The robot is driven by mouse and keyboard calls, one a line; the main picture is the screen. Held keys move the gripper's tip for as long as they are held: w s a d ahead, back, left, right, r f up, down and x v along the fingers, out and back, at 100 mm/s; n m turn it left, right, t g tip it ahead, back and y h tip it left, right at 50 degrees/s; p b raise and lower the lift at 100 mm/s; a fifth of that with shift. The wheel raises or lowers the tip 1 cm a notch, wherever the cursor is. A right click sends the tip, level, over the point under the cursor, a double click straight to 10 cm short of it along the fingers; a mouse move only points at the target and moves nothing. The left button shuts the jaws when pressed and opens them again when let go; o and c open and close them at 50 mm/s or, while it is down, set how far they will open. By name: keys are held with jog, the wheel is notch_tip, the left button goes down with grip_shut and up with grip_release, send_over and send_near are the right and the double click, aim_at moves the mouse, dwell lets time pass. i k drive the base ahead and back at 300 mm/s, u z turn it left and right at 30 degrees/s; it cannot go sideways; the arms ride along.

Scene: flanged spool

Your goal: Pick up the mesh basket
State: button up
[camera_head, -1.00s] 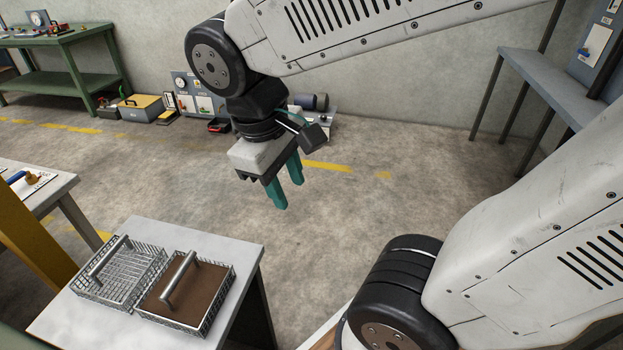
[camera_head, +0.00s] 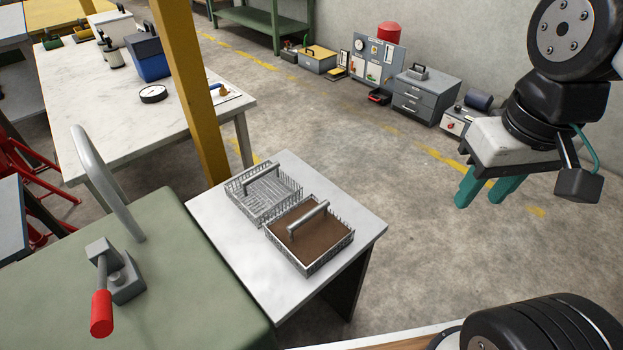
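Two wire baskets with bar handles stand side by side on a small white-topped table (camera_head: 240,285). The left, farther mesh basket (camera_head: 264,192) is silver and looks empty, with its mesh floor showing. The right, nearer basket (camera_head: 310,237) has wire sides and a flat brown surface inside. I cannot tell from looks alone which one is the task's. My gripper (camera_head: 477,203) hangs in the air to the right of both baskets, apart from them. Its two teal fingers are spread with nothing between them.
A green surface with a red-handled clamp (camera_head: 102,310) and a tall grey hoop (camera_head: 100,170) lies left of the small table. A yellow post (camera_head: 192,90) rises behind it. A white workbench (camera_head: 110,140) stands at the back left.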

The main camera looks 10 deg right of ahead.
aim_at(275, 166)
jog(key=u, duration=0.35)
jog(key=i, duration=0.35)
jog(key=u, duration=0.4)
